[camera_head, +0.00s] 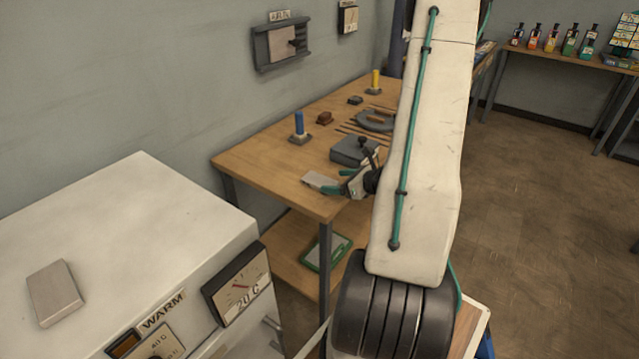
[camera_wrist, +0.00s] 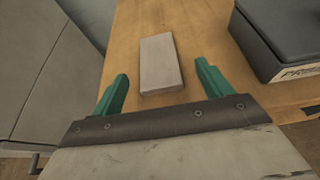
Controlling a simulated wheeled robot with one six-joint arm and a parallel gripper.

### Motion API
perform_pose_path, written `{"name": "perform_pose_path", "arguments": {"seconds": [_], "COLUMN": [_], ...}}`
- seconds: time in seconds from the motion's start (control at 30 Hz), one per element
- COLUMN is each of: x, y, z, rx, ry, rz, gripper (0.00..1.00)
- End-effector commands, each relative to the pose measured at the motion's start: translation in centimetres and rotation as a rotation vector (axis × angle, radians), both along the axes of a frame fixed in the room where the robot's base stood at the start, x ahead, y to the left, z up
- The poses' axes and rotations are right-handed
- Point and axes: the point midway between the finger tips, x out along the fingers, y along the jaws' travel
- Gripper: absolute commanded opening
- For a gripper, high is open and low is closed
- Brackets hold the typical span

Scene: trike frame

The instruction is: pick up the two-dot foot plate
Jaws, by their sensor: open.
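A pale grey rectangular plate (camera_wrist: 160,63) lies flat on the wooden table near its front edge. It also shows in the head view (camera_head: 319,179). No dots can be made out on it, so I cannot tell if it is the two-dot foot plate. My gripper (camera_wrist: 160,78) is open, with its green fingers on either side of the plate's near end and not closed on it. In the head view my gripper (camera_head: 341,181) is low over the table's front corner. A similar pale plate (camera_head: 55,292) lies on the white cabinet at the left; no dots show there either.
A dark grey box (camera_head: 352,151) stands right of the plate on the table (camera_head: 268,168); its lettered side shows in the wrist view (camera_wrist: 285,40). A blue post (camera_head: 299,124) and yellow post (camera_head: 375,79) stand further back. The white cabinet (camera_head: 130,215) has dials.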

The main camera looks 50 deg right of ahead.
Motion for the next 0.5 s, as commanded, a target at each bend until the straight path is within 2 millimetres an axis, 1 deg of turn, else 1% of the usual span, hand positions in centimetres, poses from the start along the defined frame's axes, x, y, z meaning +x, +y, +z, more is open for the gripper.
{"name": "perform_pose_path", "arguments": {"seconds": [0.2,0.3,0.5], "x": [3.0,4.0,4.3], "y": [0.7,0.7,0.6], "z": [-1.3,-1.7,-1.8], "rx": [0.0,-0.002,-0.002], "ry": [0.001,0.001,0.0], "rz": [0.005,0.004,0.001], "gripper": [0.78,0.78,0.78]}}
